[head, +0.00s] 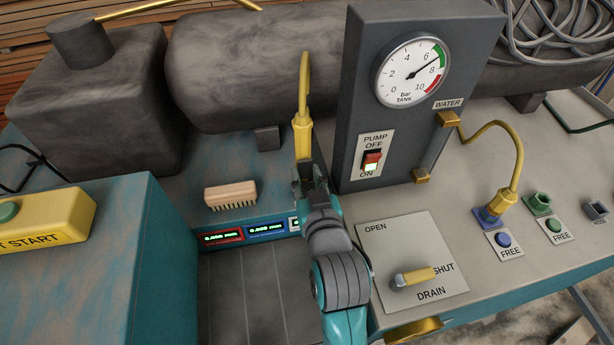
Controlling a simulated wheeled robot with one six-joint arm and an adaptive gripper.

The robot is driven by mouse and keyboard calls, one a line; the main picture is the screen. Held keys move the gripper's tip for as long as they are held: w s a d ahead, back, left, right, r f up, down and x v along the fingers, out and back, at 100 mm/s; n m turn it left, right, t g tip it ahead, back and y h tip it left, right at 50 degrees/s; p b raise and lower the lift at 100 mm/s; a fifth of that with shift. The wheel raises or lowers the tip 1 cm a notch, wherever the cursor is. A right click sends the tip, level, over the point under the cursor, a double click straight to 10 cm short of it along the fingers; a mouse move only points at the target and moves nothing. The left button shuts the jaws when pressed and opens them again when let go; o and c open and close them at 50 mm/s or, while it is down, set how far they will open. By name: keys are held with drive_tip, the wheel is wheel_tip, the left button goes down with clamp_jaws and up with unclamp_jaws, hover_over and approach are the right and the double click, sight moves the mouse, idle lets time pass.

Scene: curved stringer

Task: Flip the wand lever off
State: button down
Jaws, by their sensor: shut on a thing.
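A yellow wand (302,134) stands nearly upright in the head view, with a thin bent tube at its top. My gripper (307,178) is at its lower end and is shut on it. The wand's lever cannot be made out from here; the gripper and my arm cover the lower part of the wand. The wand's upper part shows in front of the dark tank.
The drain handle (418,275) points towards SHUT. A brush (231,195) lies left of my gripper. A yellow hose (503,150) runs to a blue socket.

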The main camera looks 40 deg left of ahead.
drive_tip(key=shift+d+g+h, duration=0.1)
drive_tip(key=shift+g+h, duration=0.2)
drive_tip(key=shift+h, duration=0.1)
drive_tip(key=c, duration=0.8)
unclamp_jaws()
drive_tip(key=shift+c, duration=0.2)
drive_tip(key=shift+s, duration=0.1)
drive_tip(key=v, duration=0.7)
drive_tip(key=shift+d, duration=0.15)
drive_tip(key=shift+s, duration=0.15)
